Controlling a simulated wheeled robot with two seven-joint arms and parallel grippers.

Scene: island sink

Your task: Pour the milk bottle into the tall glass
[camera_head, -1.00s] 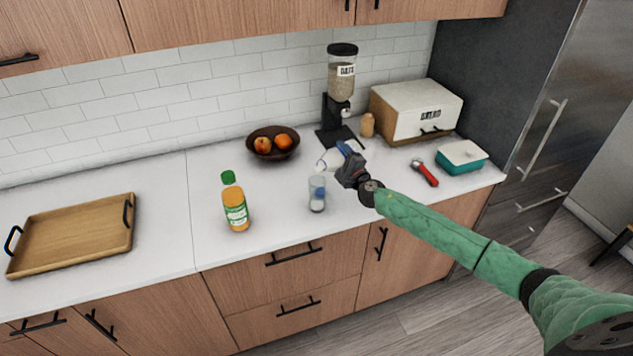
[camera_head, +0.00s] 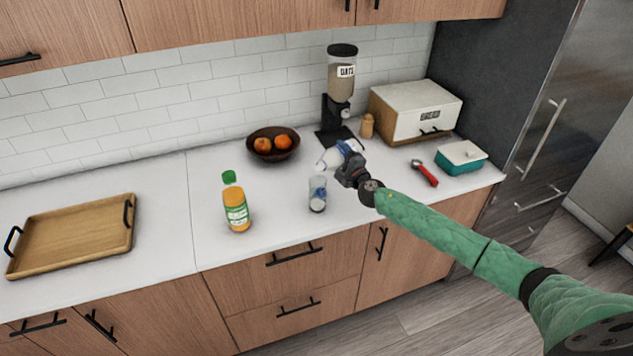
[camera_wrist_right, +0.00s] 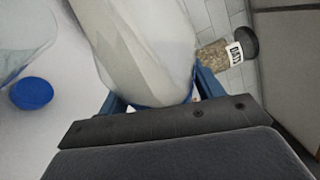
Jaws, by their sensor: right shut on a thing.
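My right gripper (camera_head: 350,158) is shut on the milk bottle (camera_head: 334,156), a white bottle held tilted to the left above the counter. In the right wrist view the milk bottle (camera_wrist_right: 150,45) fills the middle between the blue fingers. The tall glass (camera_head: 318,194) stands upright on the counter, just left of and in front of the gripper. A blue thing shows at the glass, and a round blue thing (camera_wrist_right: 32,93) lies at the left in the wrist view. I cannot tell the level in the glass. My left gripper is not in view.
A juice bottle (camera_head: 236,208) with a green cap stands left of the glass. Behind are a fruit bowl (camera_head: 273,155) and an oats dispenser (camera_head: 340,90). A bread box (camera_head: 415,110), a red-handled tool (camera_head: 425,173) and a teal dish (camera_head: 461,160) are right. A wooden tray (camera_head: 70,235) lies far left.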

